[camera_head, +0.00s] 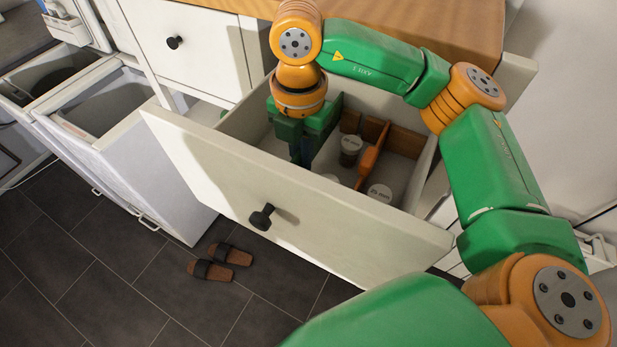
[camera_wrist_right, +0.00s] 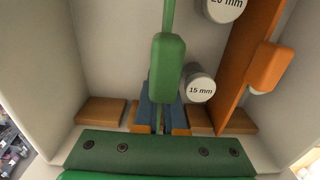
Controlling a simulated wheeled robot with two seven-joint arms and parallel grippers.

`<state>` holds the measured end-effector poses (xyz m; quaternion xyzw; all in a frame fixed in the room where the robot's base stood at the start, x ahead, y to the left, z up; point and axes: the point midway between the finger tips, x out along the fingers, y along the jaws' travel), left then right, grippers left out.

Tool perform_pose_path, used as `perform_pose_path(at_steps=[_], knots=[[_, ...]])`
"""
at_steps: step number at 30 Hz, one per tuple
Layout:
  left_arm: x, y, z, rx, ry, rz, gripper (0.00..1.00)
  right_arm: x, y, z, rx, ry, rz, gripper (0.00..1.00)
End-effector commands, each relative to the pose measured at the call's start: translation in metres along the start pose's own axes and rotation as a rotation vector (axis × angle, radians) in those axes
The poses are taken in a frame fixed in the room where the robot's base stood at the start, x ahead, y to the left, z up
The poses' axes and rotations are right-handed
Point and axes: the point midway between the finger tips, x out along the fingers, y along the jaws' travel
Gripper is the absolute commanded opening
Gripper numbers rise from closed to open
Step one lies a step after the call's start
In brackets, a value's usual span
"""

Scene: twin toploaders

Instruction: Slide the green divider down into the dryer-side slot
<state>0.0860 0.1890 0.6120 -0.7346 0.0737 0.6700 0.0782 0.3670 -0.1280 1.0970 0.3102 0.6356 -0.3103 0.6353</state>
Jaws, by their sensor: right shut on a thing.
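My right gripper (camera_head: 302,152) reaches down into the open drawer (camera_head: 215,165) from above. In the right wrist view its blue fingers (camera_wrist_right: 160,107) are shut on the green divider (camera_wrist_right: 168,65), a thin upright plate with a thick green grip. The plate runs front to back, left of the orange divider (camera_wrist_right: 250,65), which also shows in the head view (camera_head: 371,157). My left gripper is not in view.
The drawer floor left of the green divider looks clear. Two open toploaders (camera_head: 105,110) stand at the left; sandals (camera_head: 220,262) lie below.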

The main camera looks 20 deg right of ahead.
Motion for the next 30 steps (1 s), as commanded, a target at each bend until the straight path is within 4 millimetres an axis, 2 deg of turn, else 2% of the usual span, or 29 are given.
perform_pose_path(at_steps=[28, 30], knots=[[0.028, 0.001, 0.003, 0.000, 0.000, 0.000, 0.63, 0.029, 0.000, 0.000, 0.000, 0.000, 0.000, 0.00], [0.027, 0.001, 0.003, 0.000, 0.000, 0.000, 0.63, 0.028, 0.000, 0.000, 0.000, 0.000, 0.000, 0.20]])
